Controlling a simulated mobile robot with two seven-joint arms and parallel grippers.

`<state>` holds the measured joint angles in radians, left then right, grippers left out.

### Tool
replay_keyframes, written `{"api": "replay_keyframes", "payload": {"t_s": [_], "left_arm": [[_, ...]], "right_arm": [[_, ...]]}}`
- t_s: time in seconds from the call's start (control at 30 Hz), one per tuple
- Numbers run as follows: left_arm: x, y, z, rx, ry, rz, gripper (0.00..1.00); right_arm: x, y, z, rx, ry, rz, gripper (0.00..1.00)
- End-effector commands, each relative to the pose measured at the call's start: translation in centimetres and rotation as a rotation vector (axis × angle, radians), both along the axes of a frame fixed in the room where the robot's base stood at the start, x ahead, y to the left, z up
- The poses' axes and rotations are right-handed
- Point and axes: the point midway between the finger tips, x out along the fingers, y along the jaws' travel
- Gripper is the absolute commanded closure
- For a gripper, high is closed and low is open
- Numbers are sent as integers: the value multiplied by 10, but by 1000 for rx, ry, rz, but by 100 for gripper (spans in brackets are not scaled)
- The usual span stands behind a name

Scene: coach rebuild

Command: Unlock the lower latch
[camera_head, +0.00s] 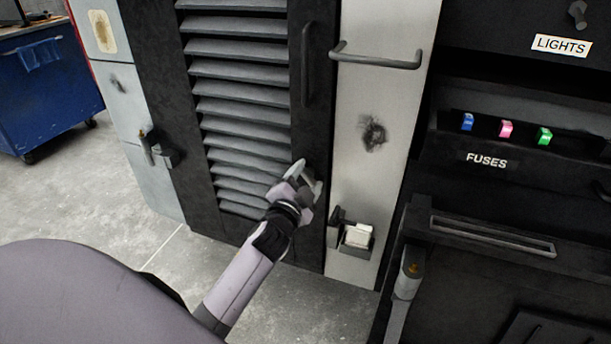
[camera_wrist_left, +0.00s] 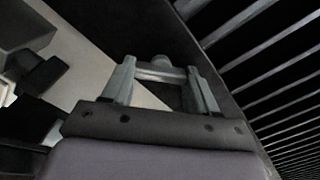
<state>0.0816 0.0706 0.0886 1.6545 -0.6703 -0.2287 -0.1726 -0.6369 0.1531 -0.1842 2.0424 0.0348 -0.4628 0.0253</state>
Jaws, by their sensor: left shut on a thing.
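The black louvred door (camera_head: 240,110) stands in the middle of the head view, with its slats also along the right of the left wrist view (camera_wrist_left: 275,75). My left gripper (camera_head: 308,180) reaches the door's lower right edge strip. In the left wrist view, the two fingers of my left gripper (camera_wrist_left: 162,82) are closed around a small grey rounded piece, which appears to be the lower latch (camera_wrist_left: 158,68). In the head view the gripper hides most of this latch, so its turn angle cannot be told. My right gripper is not in view.
A grey bar handle (camera_head: 376,60) crosses the pale panel right of the door. A small holder with a white block (camera_head: 358,236) sits low on that panel. A lever fitting (camera_head: 155,150) is left of the door. Fuses (camera_head: 506,129) are at right. Open floor lies left.

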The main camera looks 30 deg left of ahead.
Motion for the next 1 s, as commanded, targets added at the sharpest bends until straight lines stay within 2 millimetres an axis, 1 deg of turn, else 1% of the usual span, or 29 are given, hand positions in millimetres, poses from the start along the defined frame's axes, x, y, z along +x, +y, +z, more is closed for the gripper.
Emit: {"api": "replay_keyframes", "payload": {"t_s": [0.3,0.5,0.8,1.0], "left_arm": [[0,0,-1,291,71,-1,72],[0,0,-1,450,109,-1,72],[0,0,-2,612,147,0,72],[0,0,-2,661,159,1,72]], "right_arm": [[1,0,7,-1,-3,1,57],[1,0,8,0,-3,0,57],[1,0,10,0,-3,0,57],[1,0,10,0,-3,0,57]]}}
